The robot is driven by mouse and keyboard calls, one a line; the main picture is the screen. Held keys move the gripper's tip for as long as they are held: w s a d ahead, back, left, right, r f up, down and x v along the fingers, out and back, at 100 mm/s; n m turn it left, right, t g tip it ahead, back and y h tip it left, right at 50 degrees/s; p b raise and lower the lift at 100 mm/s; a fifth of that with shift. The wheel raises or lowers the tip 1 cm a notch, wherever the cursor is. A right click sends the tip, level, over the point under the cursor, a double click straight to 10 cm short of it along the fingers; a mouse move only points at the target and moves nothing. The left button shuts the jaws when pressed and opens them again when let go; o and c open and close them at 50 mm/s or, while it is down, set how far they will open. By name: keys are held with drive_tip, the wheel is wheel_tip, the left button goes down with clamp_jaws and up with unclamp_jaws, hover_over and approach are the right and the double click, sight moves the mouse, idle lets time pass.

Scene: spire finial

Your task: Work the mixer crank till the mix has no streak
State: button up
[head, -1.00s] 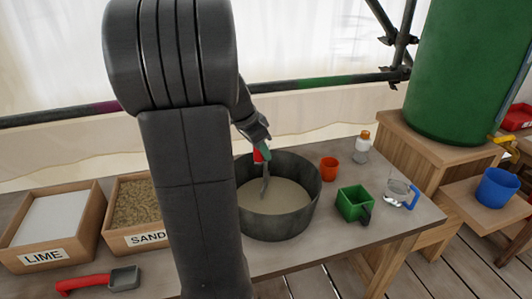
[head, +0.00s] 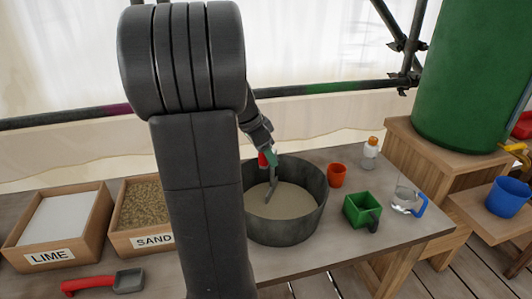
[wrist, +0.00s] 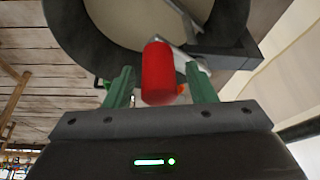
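The dark round mixing tub (head: 290,230) stands on the bench and holds a pale grey-beige mix (head: 292,203). The mix looks even, with no streak visible in the head view. A grey paddle (head: 271,192) dips into it left of centre. The red crank handle (head: 262,160) is above the tub. My gripper (head: 268,157) is at the handle, partly hidden by my arm. In the wrist view the red handle (wrist: 158,75) stands between the two green fingers of my gripper (wrist: 160,78), with a gap visible on each side. The grey crank arm (wrist: 190,50) runs beyond it.
Lime box (head: 75,253) and sand box (head: 119,237) stand left, with a red-handled scoop (head: 105,282) in front. Right of the tub are an orange cup (head: 337,175), green container (head: 360,208), jug (head: 405,198) and bottle (head: 370,152).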

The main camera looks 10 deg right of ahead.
drive_tip(key=p+v, duration=0.1)
drive_tip(key=v, duration=1.2)
drive_tip(key=shift+a+r, duration=0.15)
drive_tip(key=shift+r, duration=0.2)
drive_tip(key=shift+f, duration=0.1)
drive_tip(key=b+x, duration=0.1)
drive_tip(key=x, duration=1.2)
drive_tip(key=shift+d+f, duration=0.2)
drive_tip(key=shift+f, duration=0.15)
